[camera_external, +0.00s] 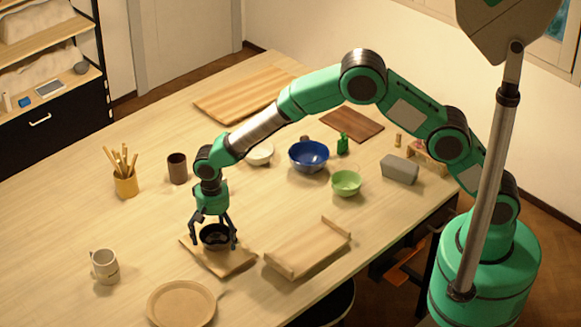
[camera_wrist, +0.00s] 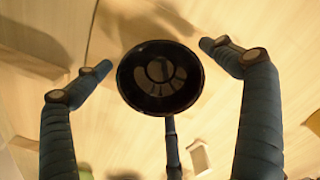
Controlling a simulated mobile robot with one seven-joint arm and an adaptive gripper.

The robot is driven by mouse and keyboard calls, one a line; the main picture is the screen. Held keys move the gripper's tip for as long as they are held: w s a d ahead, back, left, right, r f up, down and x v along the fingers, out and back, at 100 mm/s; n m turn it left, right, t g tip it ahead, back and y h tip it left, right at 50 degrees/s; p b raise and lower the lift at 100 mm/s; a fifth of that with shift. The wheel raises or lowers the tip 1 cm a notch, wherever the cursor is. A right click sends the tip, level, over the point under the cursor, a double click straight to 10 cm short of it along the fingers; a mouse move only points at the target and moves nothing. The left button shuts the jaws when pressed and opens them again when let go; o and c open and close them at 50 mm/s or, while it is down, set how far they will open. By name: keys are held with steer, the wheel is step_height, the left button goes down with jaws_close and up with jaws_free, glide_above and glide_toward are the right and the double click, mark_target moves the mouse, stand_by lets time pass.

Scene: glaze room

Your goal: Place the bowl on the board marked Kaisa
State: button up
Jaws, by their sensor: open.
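A black bowl (camera_external: 216,240) sits upright on a small light wooden board (camera_external: 240,262) at the front middle of the table. My gripper (camera_external: 215,232) is directly over it, pointing down, with its fingers spread around the bowl. In the wrist view, the bowl (camera_wrist: 160,78) lies between the open fingers of my gripper (camera_wrist: 155,57), with gaps visible at the left and right fingertips. Other boards are a striped light one (camera_external: 245,95) at the back and a dark brown one (camera_external: 352,124). I cannot read the name Kaisa on any board.
A blue bowl (camera_external: 309,157), a green bowl (camera_external: 346,183) and a cream bowl (camera_external: 260,154) stand further back. A wooden tray with raised ends (camera_external: 309,249) is right of the black bowl. A round plate (camera_external: 181,304) and mug (camera_external: 104,267) are in front.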

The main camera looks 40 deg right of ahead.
mark_target(219, 243)
step_height(219, 243, up, 12)
stand_by(0.6)
stand_by(0.5)
steer(key=s+d+r+n+t+y, duration=0.1)
steer(key=s+d+r, duration=0.3)
steer(key=d+r, duration=1)
steer(key=s+d+r+n+t, duration=0.15)
steer(key=s+d+r, duration=0.25)
steer(key=d+r, duration=1.05)
steer(key=s+d+t, duration=0.2)
steer(key=s+d, duration=1.1)
steer(key=d, duration=0.3)
steer(key=s+d+f+n, duration=0.1)
steer(key=s+d, duration=0.3)
steer(key=s, duration=0.2)
steer(key=s+d+f+n+t+h, duration=0.1)
steer(key=s+d+f, duration=0.1)
steer(key=s+d, duration=0.2)
steer(key=s, duration=0.3)
